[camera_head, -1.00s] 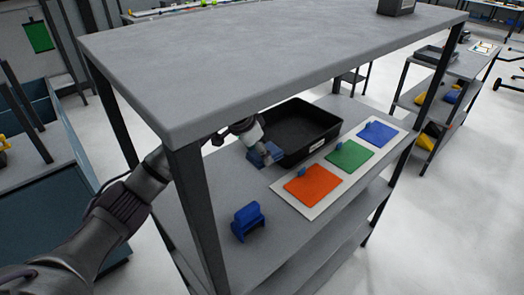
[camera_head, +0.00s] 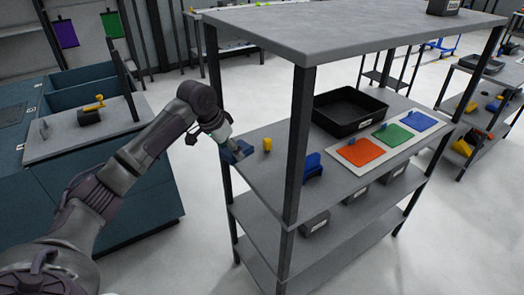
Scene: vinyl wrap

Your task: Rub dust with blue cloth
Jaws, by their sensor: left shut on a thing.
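My left gripper (camera_head: 229,146) reaches in from the left over the left end of the grey shelf. It is shut on the blue cloth (camera_head: 240,153), a small dark blue piece at or very near the shelf surface (camera_head: 262,172). I cannot tell whether the cloth touches the surface. No dust can be made out at this size. My right gripper is not in view.
A small yellow piece (camera_head: 267,144) stands just right of the cloth. A blue holder (camera_head: 313,167) sits near the front edge. A black tray (camera_head: 347,112) and a white board with orange, green and blue pads (camera_head: 338,154) lie right. A grey post (camera_head: 298,140) rises in front.

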